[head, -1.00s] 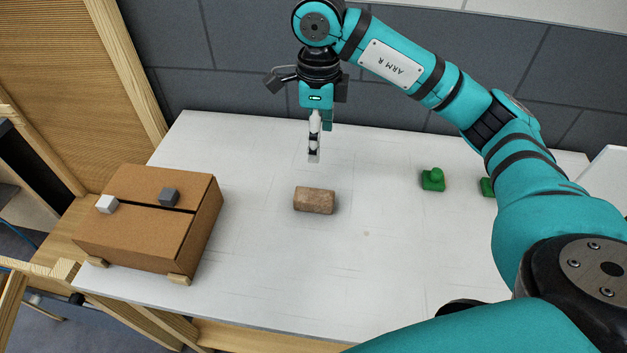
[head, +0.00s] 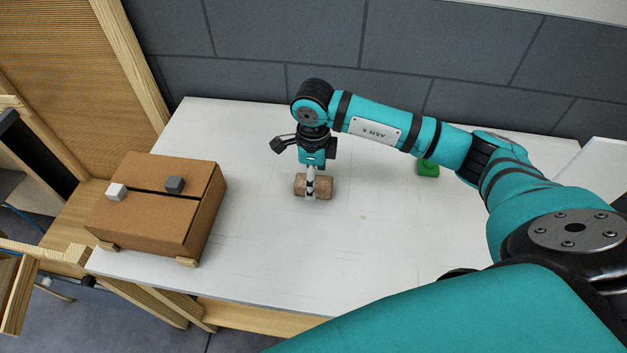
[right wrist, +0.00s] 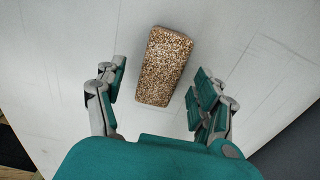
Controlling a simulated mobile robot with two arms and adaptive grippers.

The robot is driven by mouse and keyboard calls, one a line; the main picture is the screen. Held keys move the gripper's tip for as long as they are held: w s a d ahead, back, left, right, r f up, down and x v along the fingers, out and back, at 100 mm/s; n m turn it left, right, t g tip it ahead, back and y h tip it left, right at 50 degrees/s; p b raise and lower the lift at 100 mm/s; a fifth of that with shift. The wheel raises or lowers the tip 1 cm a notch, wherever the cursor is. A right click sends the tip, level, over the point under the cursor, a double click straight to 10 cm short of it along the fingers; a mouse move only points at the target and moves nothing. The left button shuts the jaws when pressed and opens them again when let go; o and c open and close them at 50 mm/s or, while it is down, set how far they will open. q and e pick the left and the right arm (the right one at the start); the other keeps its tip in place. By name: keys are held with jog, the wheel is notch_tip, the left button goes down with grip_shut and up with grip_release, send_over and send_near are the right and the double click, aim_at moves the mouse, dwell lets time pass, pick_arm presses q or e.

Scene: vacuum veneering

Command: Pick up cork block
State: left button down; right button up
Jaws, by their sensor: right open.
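The cork block (head: 325,187) is a brown speckled brick lying flat on the white table. In the head view my right gripper (head: 310,196) is directly over it and hides its middle. In the right wrist view the cork block (right wrist: 164,66) lies ahead, between the lines of the two open fingers, slightly tilted. My right gripper (right wrist: 156,92) is open and empty, with clear space between each finger and the block. My left gripper is not in view.
A cardboard box (head: 160,205) with a white cube (head: 116,192) and a grey cube (head: 175,184) on top stands at the table's left. A green piece (head: 428,169) is partly behind my right arm. The white table (head: 300,260) is clear around the block.

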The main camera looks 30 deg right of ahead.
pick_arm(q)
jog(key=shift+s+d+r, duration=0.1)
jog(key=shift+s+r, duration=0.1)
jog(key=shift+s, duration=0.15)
pick_arm(e)
jog(key=shift+f, duration=0.9)
jog(key=shift+c, duration=0.2)
jog(key=c, duration=1.2)
jog(key=shift+c, duration=0.2)
jog(key=shift+r, duration=0.15)
